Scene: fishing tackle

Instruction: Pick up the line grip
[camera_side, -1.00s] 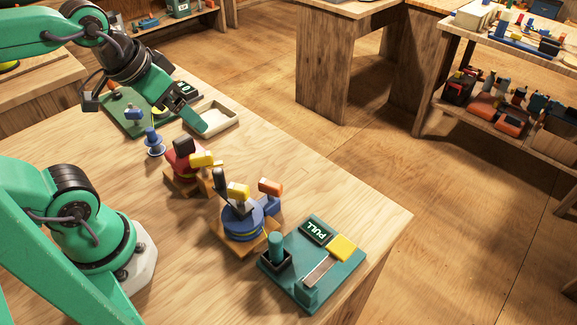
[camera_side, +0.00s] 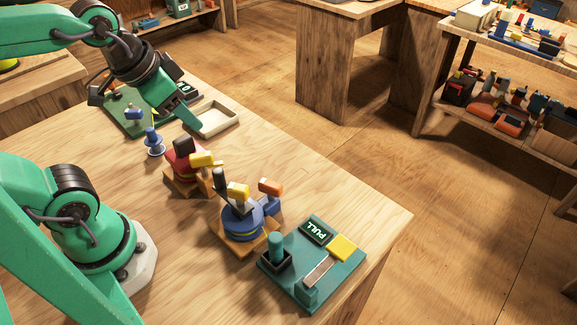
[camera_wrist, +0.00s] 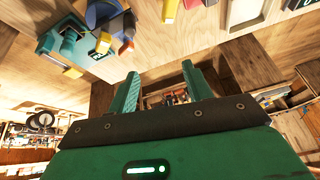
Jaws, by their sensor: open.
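A teal upright cylinder (camera_side: 276,246), which looks like the line grip, stands in a dark square socket on the teal PULL board (camera_side: 294,288) at the front right in the side view. I cannot be certain that it is the line grip. The board also shows at the upper left in the wrist view (camera_wrist: 82,60). My gripper (camera_side: 187,112) is at the far left part of the table, by the beige tray and well away from the cylinder. In the wrist view my gripper (camera_wrist: 160,84) has its two green fingers spread with nothing between them.
A red reel (camera_side: 181,165) and a blue reel (camera_side: 241,220) on wooden stands are between my gripper and the PULL board. A blue spool (camera_side: 153,141), a beige tray (camera_side: 225,125) and a green board (camera_side: 118,112) are at the far end. The table front is bare.

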